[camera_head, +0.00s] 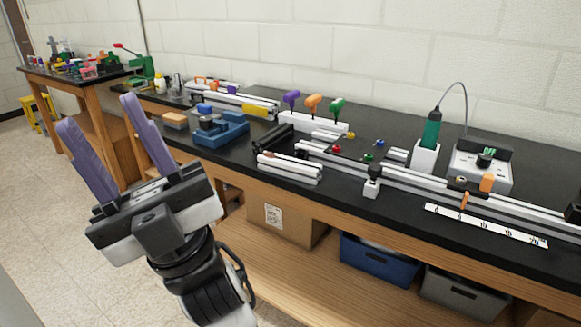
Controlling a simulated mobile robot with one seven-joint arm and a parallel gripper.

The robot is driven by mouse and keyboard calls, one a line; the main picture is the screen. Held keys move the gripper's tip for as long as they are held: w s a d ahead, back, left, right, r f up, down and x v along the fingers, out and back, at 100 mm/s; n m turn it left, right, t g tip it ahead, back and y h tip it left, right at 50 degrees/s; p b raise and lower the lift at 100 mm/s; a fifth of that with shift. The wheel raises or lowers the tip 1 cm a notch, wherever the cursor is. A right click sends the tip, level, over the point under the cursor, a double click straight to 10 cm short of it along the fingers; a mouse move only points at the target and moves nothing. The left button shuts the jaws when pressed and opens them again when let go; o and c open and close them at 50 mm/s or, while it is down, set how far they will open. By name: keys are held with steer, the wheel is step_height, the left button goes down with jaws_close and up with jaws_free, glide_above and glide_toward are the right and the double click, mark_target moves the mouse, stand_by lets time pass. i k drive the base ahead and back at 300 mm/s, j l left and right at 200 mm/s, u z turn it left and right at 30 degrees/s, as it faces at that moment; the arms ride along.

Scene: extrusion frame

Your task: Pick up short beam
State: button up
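Several silver extrusion beams lie on the black bench top. A short pair of silver beams (290,167) lies near the front edge in the middle, with a dark cylindrical part resting behind its left end. A smaller silver piece (332,137) lies farther back. I cannot tell for sure which one is the short beam. My gripper (101,111) has two long purple fingers spread apart, with nothing between them. It points up and left, in front of the bench's left part, well apart from the beams.
A long silver rail (400,180) runs along the bench to the right. Bins sit below.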

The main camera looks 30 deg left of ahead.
mark_target(275, 162)
steer(key=i+l+u, duration=0.1)
steer(key=u, duration=1.05)
steer(key=i+l+u, duration=0.2)
steer(key=l+u, duration=0.25)
steer(key=l, duration=0.15)
steer(key=i+l+u, duration=0.2)
steer(key=l, duration=0.6)
steer(key=i+l, duration=0.15)
steer(key=l, duration=0.3)
steer(key=u, duration=0.05)
